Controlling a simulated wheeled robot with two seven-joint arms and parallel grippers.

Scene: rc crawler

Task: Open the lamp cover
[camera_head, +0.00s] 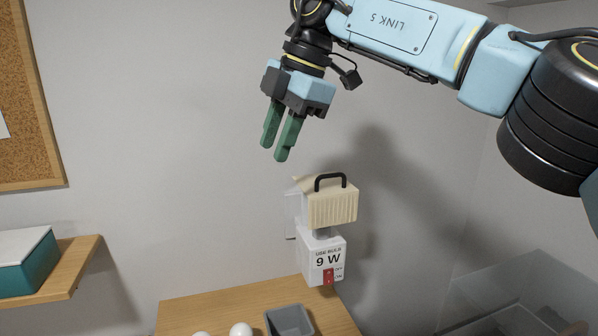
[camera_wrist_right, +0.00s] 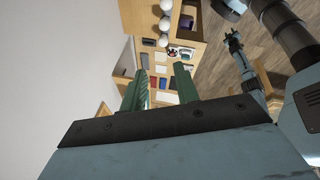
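The lamp cover (camera_head: 332,208) is a cream, ribbed box with a black handle (camera_head: 330,178) on top. It sits over the white lamp base (camera_head: 318,262) on the wall and hides any bulb inside. The base reads "USE BULB 9 W" and has a red switch (camera_head: 328,277). My right gripper (camera_head: 274,152) is above and left of the cover, apart from it. Its green fingers point down, with an empty gap between them, also seen in the right wrist view (camera_wrist_right: 160,88). What looks like my left gripper (camera_wrist_right: 234,42) is small and dark there; its finger state is unclear.
A wooden table (camera_head: 230,300) below the lamp holds a grey tray (camera_head: 290,321) and white balls (camera_head: 241,329). A shelf (camera_head: 75,268) with a teal box (camera_head: 28,262) is at the left. A clear bin (camera_head: 500,295) is at the lower right.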

